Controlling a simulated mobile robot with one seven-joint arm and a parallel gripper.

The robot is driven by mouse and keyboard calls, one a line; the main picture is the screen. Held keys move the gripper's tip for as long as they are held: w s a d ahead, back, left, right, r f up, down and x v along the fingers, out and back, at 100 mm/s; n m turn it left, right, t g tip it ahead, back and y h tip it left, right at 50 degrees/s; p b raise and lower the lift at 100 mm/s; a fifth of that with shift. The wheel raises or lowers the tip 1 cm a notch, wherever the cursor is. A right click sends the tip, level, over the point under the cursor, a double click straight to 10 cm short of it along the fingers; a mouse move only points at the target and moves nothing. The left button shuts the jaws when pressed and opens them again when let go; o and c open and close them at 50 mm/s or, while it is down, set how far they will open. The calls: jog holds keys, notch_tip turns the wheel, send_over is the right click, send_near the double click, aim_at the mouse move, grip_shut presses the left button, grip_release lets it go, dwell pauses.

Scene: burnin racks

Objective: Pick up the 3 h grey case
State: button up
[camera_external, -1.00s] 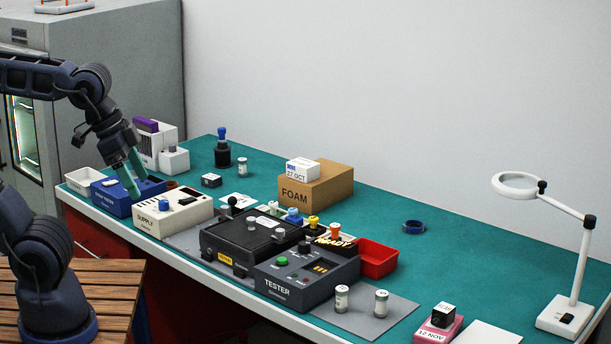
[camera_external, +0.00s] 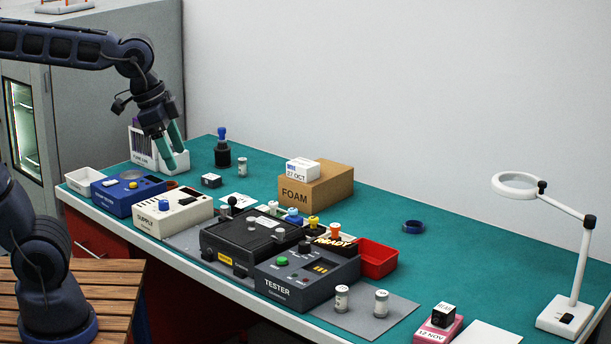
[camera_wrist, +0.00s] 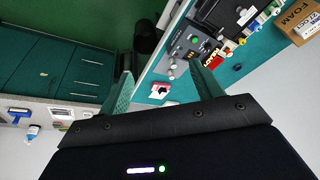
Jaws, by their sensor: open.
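No label reading 3 h can be made out, so I cannot tell which thing is the grey case. Small dark labelled blocks sit at the left (camera_external: 211,181) and on a pink block (camera_external: 443,315). My gripper (camera_external: 177,160) is open and empty, pointing down above the bench's left end near a white holder (camera_external: 145,143). In the wrist view its two fingers (camera_wrist: 160,67) are apart.
The TESTER box (camera_external: 300,278), black fixture (camera_external: 245,240), SUPPLY box (camera_external: 172,212) and blue box (camera_external: 125,194) line the front. A FOAM carton (camera_external: 318,190) stands behind; a red tray (camera_external: 378,259) is right of centre. A magnifier lamp (camera_external: 570,312) stands right. The back right bench is mostly clear.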

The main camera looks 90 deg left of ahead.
jog(key=w+a+r+m+g, duration=0.1)
jog(key=w+a, duration=0.8)
jog(key=a, duration=0.3)
jog(key=w+a+m+g, duration=0.1)
jog(key=w+a+m, duration=0.1)
jog(key=w+a, duration=0.85)
jog(key=a+f+h, duration=0.1)
jog(key=a+f, duration=0.1)
jog(key=a, duration=0.6)
jog(key=a+f, duration=0.2)
jog(key=a, duration=0.6)
jog(key=m+t+h, duration=0.2)
jog(key=m, duration=0.2)
send_over(211, 176)
jog(key=s+a, duration=0.2)
notch_tip(211, 176, down, 29)
jog(key=shift+w+r, duration=0.1)
jog(key=shift+w, duration=0.05)
jog(key=shift+s+d+x, duration=0.1)
jog(key=shift+d+x, duration=0.05)
jog(key=shift+x, duration=1.2)
jog(key=shift+s+d+x, duration=0.1)
jog(key=shift+d+x, duration=0.05)
jog(key=shift+x, duration=1.15)
jog(key=c, duration=1.1)
